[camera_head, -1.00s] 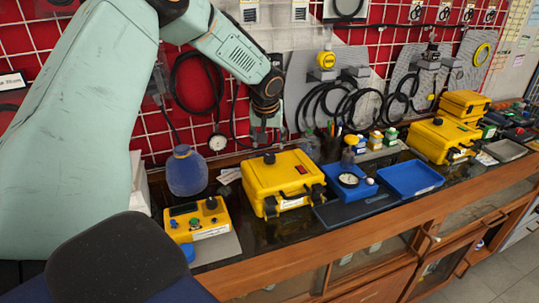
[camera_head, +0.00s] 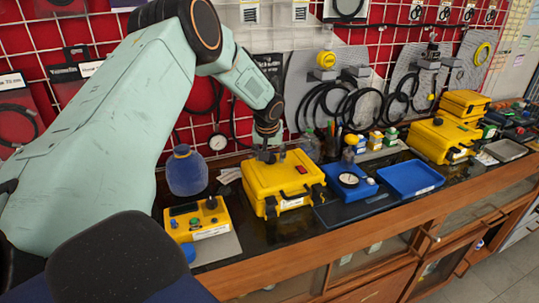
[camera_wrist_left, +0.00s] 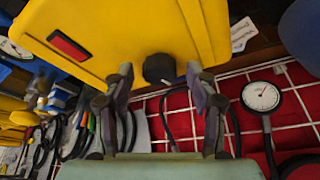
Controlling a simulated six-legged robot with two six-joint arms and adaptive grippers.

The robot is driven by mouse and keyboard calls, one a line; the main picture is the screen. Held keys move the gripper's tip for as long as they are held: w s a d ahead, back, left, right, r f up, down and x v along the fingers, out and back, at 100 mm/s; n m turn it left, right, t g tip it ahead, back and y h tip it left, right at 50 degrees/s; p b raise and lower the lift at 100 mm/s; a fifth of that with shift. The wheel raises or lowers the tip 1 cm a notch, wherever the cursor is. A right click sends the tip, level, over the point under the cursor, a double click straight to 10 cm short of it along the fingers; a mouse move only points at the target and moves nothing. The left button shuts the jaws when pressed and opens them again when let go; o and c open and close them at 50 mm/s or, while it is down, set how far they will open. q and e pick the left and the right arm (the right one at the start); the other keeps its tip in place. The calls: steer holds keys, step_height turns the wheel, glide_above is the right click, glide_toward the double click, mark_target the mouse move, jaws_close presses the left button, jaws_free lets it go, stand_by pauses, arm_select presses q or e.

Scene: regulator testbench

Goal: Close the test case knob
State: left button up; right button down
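The test case is a yellow box (camera_head: 285,184) on the bench in the head view, with a red switch on its lid. Its black knob (camera_wrist_left: 158,68) shows in the wrist view on the yellow top. My left gripper (camera_wrist_left: 160,80) is open, with one finger on each side of the knob and gaps between. In the head view the left gripper (camera_head: 268,150) hangs over the back of the case lid and largely hides the knob. My right gripper is not in view.
A small yellow control box (camera_head: 197,219) and a blue bottle (camera_head: 186,171) stand left of the case. A blue gauge stand (camera_head: 349,184) and an empty blue tray (camera_head: 411,179) are at its right. A gauge (camera_wrist_left: 261,96) hangs on the wall grid.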

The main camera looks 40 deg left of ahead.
arm_select(q)
steer(key=c, duration=1.1)
steer(key=shift+a+m+h+p, duration=0.1)
steer(key=shift+m+h+p, duration=0.35)
steer(key=shift+m, duration=0.35)
steer(key=shift+m+t+h, duration=0.25)
steer(key=shift+m+t, duration=0.05)
steer(key=shift+m, duration=0.8)
steer(key=o, duration=1.2)
steer(key=shift+r, duration=0.1)
steer(key=v, duration=1.2)
